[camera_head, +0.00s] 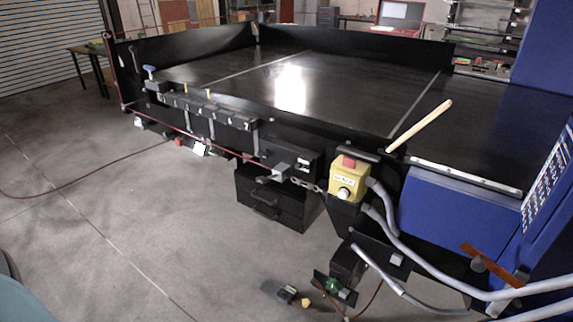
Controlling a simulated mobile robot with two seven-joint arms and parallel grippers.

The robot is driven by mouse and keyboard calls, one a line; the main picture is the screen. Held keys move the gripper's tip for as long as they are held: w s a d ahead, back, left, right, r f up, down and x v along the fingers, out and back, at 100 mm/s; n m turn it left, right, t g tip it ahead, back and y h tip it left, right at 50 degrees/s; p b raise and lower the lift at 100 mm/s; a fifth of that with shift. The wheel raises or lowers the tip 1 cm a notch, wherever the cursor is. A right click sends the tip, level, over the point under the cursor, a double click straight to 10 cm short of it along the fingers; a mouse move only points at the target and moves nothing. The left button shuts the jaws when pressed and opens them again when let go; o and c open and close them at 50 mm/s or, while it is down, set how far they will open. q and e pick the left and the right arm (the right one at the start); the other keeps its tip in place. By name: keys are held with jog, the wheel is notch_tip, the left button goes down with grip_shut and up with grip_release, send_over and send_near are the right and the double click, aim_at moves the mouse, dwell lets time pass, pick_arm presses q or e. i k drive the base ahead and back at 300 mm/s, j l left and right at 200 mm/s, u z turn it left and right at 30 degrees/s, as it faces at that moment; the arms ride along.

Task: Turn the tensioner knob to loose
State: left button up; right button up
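The conveyor (345,85) is a wide black belt bed with dark side walls. I cannot tell for sure which part is the tensioner knob. A small blue-topped knob (150,70) stands upright at the far left corner of the conveyor frame. A small round green part (332,286) sits on a black bracket low under the near end. The setting of either part is too small to read. Neither of my grippers is in view.
A yellow control box (347,183) with a red button hangs at the near side. Grey hoses (405,245) run from it. A wooden stick (420,126) leans over the belt edge. A blue housing (460,215) fills the right. The floor (110,215) at left is mostly clear.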

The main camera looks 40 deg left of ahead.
aim_at(266, 154)
jog(key=u, duration=1.25)
jog(key=i+j, duration=0.1)
jog(key=j, duration=0.6)
jog(key=i+j+z, duration=0.1)
jog(key=j, duration=0.6)
